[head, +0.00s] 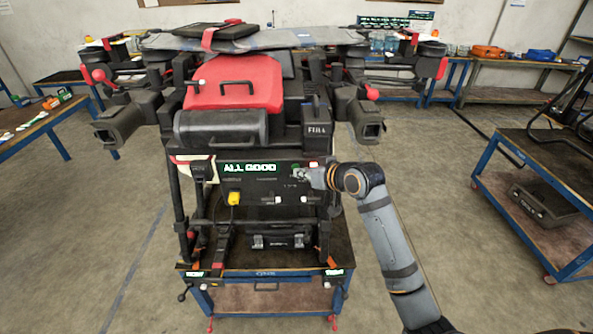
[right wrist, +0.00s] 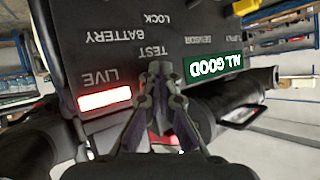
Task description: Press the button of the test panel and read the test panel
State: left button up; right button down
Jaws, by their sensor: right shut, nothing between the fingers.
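The test panel (head: 262,185) is a dark box on the front of the drone (head: 240,85). Its green display (head: 249,167) reads "ALL GOOD". In the right wrist view the panel (right wrist: 115,30) appears upside down, with the same green display (right wrist: 212,64) and a lit red-white lamp (right wrist: 105,99) beside the word LIVE. My right gripper (head: 305,174) is shut and empty at the panel's right part. In the right wrist view its fingertips (right wrist: 155,72) are next to the word TEST. The button is not distinguishable; the fingertips may hide it, and contact cannot be told. My left gripper is out of view.
The drone stands on a blue-framed cart (head: 262,274). A blue cart (head: 540,160) with black equipment stands at the right, a workbench (head: 45,122) at the left. Grey drone parts stick out above and beside the panel. Open floor (head: 440,200) lies between the carts.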

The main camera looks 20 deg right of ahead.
jog(key=shift+s+r+p, duration=0.1)
jog(key=shift+s+p, duration=0.1)
jog(key=shift+p, duration=0.25)
jog(key=shift+s+a, duration=0.1)
jog(key=s+a+p, duration=0.1)
jog(key=s, duration=0.4)
jog(key=shift+s+a+p, duration=0.3)
jog(key=shift+s+a, duration=0.05)
jog(key=shift+s, duration=0.05)
dwell(0.4)
